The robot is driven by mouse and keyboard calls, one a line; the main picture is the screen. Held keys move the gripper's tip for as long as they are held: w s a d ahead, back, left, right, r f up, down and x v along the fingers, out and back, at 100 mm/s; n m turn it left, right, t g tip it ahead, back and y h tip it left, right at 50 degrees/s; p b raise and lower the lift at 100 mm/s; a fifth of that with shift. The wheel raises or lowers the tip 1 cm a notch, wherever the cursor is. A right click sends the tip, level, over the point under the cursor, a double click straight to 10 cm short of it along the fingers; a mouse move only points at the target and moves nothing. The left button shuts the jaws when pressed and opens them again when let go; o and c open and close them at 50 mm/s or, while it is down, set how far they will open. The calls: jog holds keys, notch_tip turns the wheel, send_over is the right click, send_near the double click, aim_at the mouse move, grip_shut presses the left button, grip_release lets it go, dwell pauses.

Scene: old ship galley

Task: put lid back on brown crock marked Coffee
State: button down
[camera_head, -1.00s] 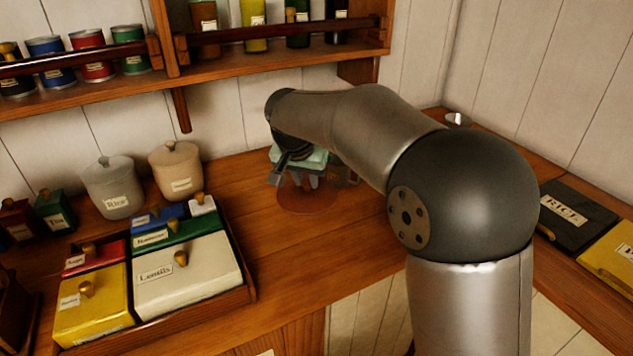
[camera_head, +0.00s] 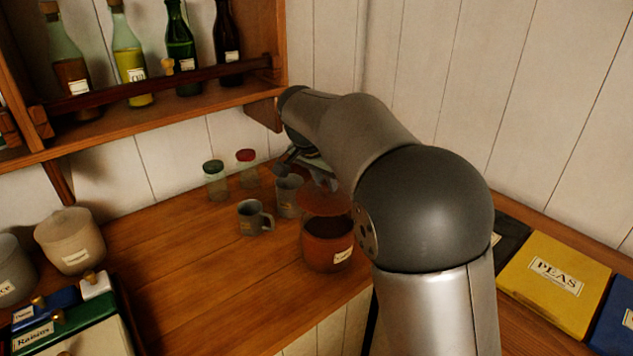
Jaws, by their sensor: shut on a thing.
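A brown crock (camera_head: 328,252) with a white label, too small to read, stands on the counter near its front edge. Its mouth is open and looks dark inside. My gripper (camera_head: 318,180) is shut on a reddish-brown lid (camera_head: 325,202), partly hidden by the gripper and my arm. The lid shows just above and behind the crock's mouth, apart from it. My arm covers part of the crock's right side.
Two grey mugs (camera_head: 252,218) (camera_head: 288,196) stand left of the crock. Two small jars, green-capped (camera_head: 215,182) and red-capped (camera_head: 247,170), stand behind. A bottle shelf (camera_head: 180,97) hangs at upper left. Bare counter (camera_head: 190,262) lies left. A yellow Peas box (camera_head: 556,283) is at right.

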aim_at(324, 194)
jog(key=shift+w+d, duration=0.15)
jog(key=shift+d, duration=0.2)
jog(key=shift+a+f+b, duration=0.1)
jog(key=shift+f+b, duration=0.6)
jog(key=shift+f, duration=0.1)
jog(key=shift+f+b, duration=1.7)
jog(key=shift+f, duration=0.6)
jog(key=shift+f, duration=0.15)
jog(key=c, duration=0.6)
grip_release()
jog(key=shift+c, duration=0.2)
